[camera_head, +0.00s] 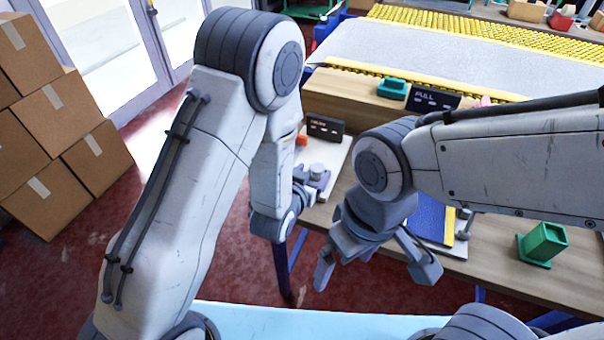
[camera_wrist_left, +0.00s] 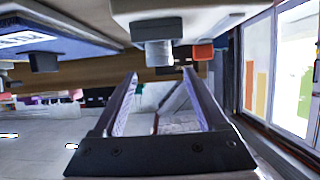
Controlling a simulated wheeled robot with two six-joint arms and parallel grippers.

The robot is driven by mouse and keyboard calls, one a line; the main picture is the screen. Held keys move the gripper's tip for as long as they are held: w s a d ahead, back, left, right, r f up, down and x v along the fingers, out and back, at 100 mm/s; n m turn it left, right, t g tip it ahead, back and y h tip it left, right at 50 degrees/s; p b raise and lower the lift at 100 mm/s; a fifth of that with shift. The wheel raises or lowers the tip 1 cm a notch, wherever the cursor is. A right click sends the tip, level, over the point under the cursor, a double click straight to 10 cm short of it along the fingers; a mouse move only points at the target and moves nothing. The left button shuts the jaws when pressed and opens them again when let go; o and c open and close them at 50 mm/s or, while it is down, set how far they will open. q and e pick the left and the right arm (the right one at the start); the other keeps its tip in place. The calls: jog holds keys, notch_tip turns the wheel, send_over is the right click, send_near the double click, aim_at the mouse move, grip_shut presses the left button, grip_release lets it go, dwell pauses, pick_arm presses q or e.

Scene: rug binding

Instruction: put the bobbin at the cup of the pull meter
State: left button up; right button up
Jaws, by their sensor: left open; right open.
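A short grey cylinder (camera_head: 317,171) stands on a white plate (camera_head: 338,157) at the table's left end; I cannot tell whether it is the bobbin or a cup. The same cylinder shows in the left wrist view (camera_wrist_left: 158,50), where the picture looks upside down. My left gripper (camera_head: 313,184) is beside it; its fingers (camera_wrist_left: 160,76) are apart with nothing between them. A dark sign reading PULL (camera_head: 434,97) stands at the back; the pull meter itself is not clear to me. My right gripper (camera_head: 374,268) is open and empty at the table's front edge.
A small orange block (camera_head: 302,141) and a dark sign (camera_head: 325,128) are by the white plate. A green block (camera_head: 392,87) lies near the PULL sign. A green holder (camera_head: 543,243) stands at right, a blue mat (camera_head: 430,215) behind my right gripper. Boxes (camera_head: 50,130) are stacked far left.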

pick_arm(q)
jog(key=p+v, duration=0.7)
jog(key=p, duration=0.4)
jog(key=s+d+r+m+g+y, duration=0.1)
jog(key=s+d+r+g, duration=0.4)
jog(key=r+g, duration=0.3)
jog(key=s+a+r+m+g+y, duration=0.1)
jog(key=s+a+r+g, duration=0.1)
jog(key=s+r, duration=0.4)
jog(key=s+a+r+m+g+y, duration=0.1)
jog(key=s+a+r, duration=0.3)
jog(key=s, duration=0.6)
notch_tip(320, 180, up, 2)
jog(key=shift+s+a+r+m+g, duration=0.2)
jog(key=shift+s+m+g, duration=0.2)
jog(key=shift+g, duration=0.5)
